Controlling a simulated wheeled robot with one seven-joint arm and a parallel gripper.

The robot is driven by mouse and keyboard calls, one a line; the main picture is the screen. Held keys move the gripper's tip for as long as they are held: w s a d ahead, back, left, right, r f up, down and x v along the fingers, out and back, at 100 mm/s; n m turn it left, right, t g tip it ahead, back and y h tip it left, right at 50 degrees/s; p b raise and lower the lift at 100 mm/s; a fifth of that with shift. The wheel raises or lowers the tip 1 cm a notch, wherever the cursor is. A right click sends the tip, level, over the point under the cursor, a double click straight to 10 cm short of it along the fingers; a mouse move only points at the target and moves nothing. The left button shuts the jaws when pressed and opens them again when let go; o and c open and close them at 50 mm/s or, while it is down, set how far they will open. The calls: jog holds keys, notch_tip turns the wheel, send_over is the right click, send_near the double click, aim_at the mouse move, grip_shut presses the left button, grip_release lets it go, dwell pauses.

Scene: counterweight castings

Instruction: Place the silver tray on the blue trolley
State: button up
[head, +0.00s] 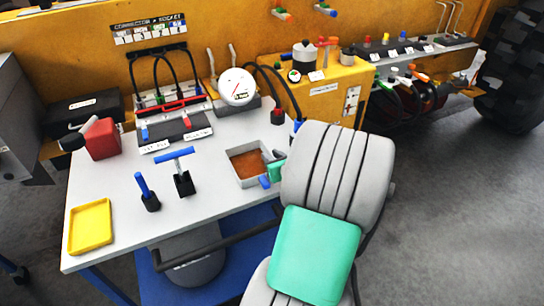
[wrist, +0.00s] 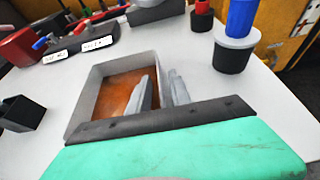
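The silver tray (head: 234,177) is a square, thin-walled grey tray with a rusty brown inside. It sits on the white table, and it also shows in the wrist view (wrist: 98,80). My gripper (head: 270,157) is at the tray's right side. In the wrist view its two grey fingers (wrist: 158,80) stand apart on either side of the tray's right wall, one inside and one outside. I see no clear grip on the wall. The blue trolley (head: 150,285) is low in front of the table, with a dark handle bar and a grey cylinder on it, partly hidden by the table and my arm.
A yellow tray (head: 91,227) lies at the table's front left. Blue-handled tools (head: 180,170) stand left of the silver tray. A gauge (head: 237,87), a red box (head: 102,139) and a black-and-red cup (head: 277,117) are farther back. The table's front middle is clear.

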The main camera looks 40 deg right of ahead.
jog(key=shift+r, duration=0.15)
jog(key=shift+s+r, duration=0.15)
jog(key=shift+s, duration=0.15)
jog(key=p+v, duration=0.1)
jog(key=v, duration=0.9)
jog(key=shift+s+a, duration=0.2)
jog(key=shift+s, duration=0.2)
jog(key=shift+s+a+r, duration=0.15)
jog(key=shift+s, duration=0.1)
